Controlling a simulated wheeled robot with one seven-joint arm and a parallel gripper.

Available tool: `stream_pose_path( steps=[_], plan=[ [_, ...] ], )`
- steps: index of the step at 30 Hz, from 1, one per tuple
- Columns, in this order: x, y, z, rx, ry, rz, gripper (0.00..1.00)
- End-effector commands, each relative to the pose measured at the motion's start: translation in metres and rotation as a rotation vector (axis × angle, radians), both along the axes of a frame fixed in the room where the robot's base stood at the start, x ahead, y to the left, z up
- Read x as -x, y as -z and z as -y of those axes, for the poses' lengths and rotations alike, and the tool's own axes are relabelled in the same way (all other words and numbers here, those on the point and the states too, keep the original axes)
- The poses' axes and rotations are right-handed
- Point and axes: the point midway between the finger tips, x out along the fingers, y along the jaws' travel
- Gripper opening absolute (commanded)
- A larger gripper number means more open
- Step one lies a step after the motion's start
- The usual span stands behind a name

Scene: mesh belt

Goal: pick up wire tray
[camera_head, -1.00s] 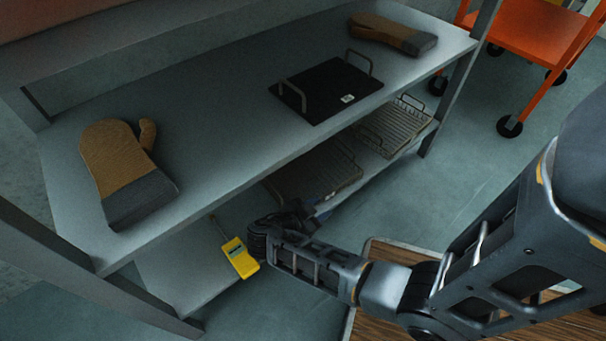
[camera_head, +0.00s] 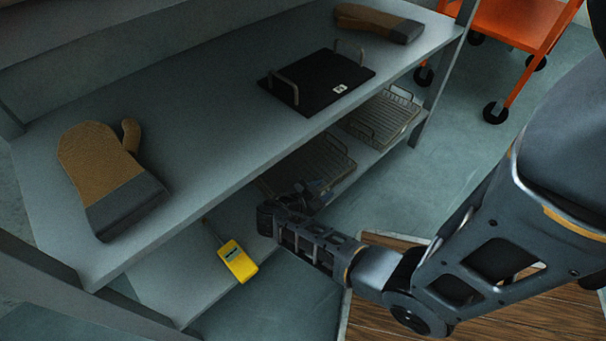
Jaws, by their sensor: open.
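Two wire trays with upright loop handles lie on the lower shelf of the metal bench. The nearer wire tray (camera_head: 318,160) is partly hidden by the upper shelf and by my gripper. The farther wire tray (camera_head: 384,118) lies to its right, close to the bench's right leg. My gripper (camera_head: 312,190) is at the front edge of the lower shelf, at the near end of the nearer tray. It is open. Its fingertips are dark and small, and I cannot tell whether they touch the tray.
The upper shelf (camera_head: 215,125) overhangs the trays. On it are a black tray with handles (camera_head: 322,84), a tan oven mitt (camera_head: 95,160) and another mitt (camera_head: 375,22). A yellow device (camera_head: 237,261) lies on the lower shelf at left. An orange cart (camera_head: 515,25) stands at back right.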

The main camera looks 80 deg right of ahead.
Motion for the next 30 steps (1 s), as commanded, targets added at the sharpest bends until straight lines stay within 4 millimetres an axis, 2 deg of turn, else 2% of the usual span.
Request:
stream_pose_path(
  steps=[7, 20, 30],
  plan=[
    [0.0005, 0.0003, 0.0014, 0.000, 0.000, 0.000, 0.40],
    [0.0004, 0.0005, 0.0010, -0.001, -0.001, 0.000, 0.00],
    [0.0003, 0.0001, 0.0012, 0.000, 0.000, 0.001, 0.00]
  ],
)
